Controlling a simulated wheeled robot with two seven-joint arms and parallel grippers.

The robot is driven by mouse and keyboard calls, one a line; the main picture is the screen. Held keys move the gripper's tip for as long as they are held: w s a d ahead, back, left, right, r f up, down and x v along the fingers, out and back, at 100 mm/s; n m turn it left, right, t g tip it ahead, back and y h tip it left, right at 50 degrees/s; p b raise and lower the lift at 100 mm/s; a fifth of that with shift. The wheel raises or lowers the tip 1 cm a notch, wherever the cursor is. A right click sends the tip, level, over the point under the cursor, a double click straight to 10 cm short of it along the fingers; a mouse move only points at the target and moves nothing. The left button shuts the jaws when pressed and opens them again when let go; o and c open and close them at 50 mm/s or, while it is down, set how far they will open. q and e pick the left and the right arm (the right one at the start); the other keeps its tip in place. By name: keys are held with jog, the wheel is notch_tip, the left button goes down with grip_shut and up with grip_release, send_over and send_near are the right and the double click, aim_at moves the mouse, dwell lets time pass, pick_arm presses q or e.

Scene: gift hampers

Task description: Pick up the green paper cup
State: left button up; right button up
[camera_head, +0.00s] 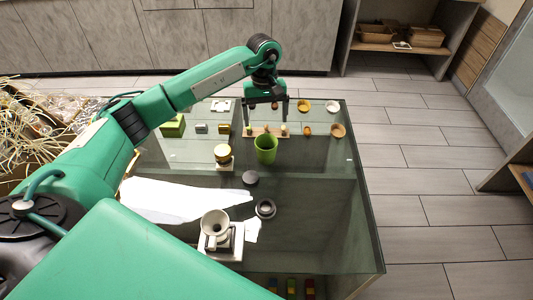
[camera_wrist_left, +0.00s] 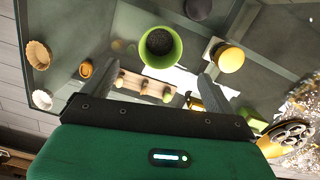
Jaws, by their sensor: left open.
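The green paper cup (camera_head: 266,149) stands upright on the glass table in the head view. In the left wrist view the cup (camera_wrist_left: 160,48) shows its open mouth and dark inside, beyond the space between the fingers. My left gripper (camera_head: 266,128) is open, above the table and just behind the cup in the head view, with its fingers pointing down. In the left wrist view my left gripper (camera_wrist_left: 146,78) has its two grey fingers spread wide, with nothing between the pads that I can see held. My right gripper is not in view.
A wooden strip with knobs (camera_wrist_left: 146,86) lies close behind the cup. A yellow-topped jar (camera_head: 222,154) stands left of it. A grey disc (camera_head: 250,178), a dark ring (camera_head: 265,208) and a metal funnel-like vessel (camera_head: 214,225) are nearer. Small tart-like cups (camera_head: 338,130) are at right.

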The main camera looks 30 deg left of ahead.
aim_at(266, 141)
pick_arm(q)
jog(key=f, duration=0.2)
jog(key=f+p, duration=0.1)
jog(key=f, duration=0.4)
jog(key=shift+s+d+f+p, duration=0.3)
jog(key=shift+s+f+p, duration=0.1)
jog(key=shift+f+p, duration=0.45)
jog(key=shift+f, duration=0.05)
notch_tip(266, 141, down, 4)
jog(key=shift+s+d+r+p, duration=0.15)
jog(key=shift+r+p, duration=0.1)
jog(key=shift+p, duration=0.5)
jog(key=shift+f, duration=0.45)
jog(key=shift+c, duration=0.2)
jog(key=c, duration=1.1)
